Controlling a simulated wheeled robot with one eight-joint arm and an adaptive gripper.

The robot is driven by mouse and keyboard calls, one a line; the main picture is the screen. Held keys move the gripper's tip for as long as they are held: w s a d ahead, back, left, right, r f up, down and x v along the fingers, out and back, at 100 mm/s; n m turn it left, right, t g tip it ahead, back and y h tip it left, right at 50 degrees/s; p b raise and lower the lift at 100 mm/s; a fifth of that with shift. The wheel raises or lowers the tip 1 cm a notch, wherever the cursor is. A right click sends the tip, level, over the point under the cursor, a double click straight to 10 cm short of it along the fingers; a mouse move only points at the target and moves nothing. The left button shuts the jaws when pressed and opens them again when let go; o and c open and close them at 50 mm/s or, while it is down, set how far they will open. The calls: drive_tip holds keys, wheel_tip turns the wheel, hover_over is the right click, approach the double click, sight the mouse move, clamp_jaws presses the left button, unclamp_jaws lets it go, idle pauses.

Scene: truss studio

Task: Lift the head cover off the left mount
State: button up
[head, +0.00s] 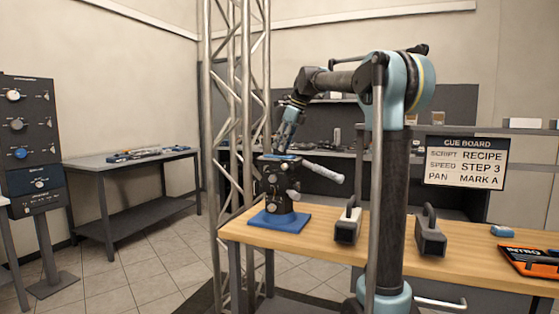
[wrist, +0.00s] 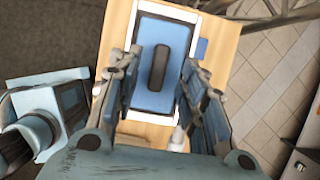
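The left mount (head: 275,185) is a dark pan head with knobs and a pale pan bar (head: 323,172), standing on a blue base plate (head: 279,221) at the table's left end. Its head cover (head: 279,157) shows as a thin blue top. In the wrist view the cover (wrist: 148,101) is a blue panel with a pale border and a dark upright handle (wrist: 158,66). My gripper (head: 284,143) is just above the cover, pointing down. In the wrist view my gripper (wrist: 160,92) is open, its fingers apart on either side of the handle, with gaps visible.
Two dark blocks with handles, one (head: 348,222) and another (head: 430,234), stand on the wooden table (head: 385,252). A metal truss (head: 235,130) rises close beside the mount. A cue board (head: 467,163) is at right. A blue item (head: 502,231) and an orange-black case (head: 530,260) lie at the right end.

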drive_tip(key=shift+x, duration=1)
clamp_jaws()
drive_tip(key=shift+r, duration=0.1)
